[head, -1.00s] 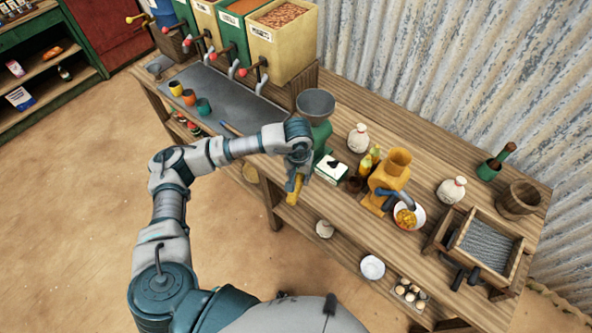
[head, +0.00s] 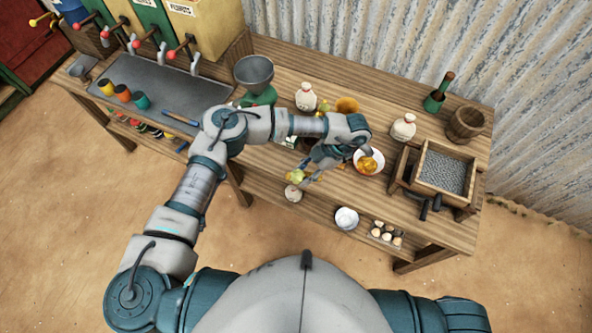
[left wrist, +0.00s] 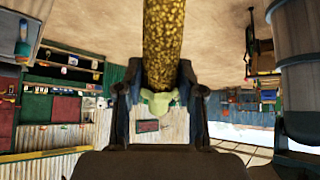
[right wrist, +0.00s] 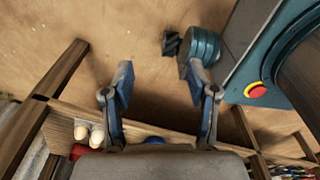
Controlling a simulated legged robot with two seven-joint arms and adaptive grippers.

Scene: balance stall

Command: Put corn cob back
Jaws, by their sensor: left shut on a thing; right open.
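The corn cob (left wrist: 163,45) is long and yellow, with a pale green husk end between my left fingers in the left wrist view. My left gripper (left wrist: 158,95) is shut on that end, and the cob points away from the palm. My right gripper (right wrist: 160,88) is open and empty in the right wrist view, and out of the head view.

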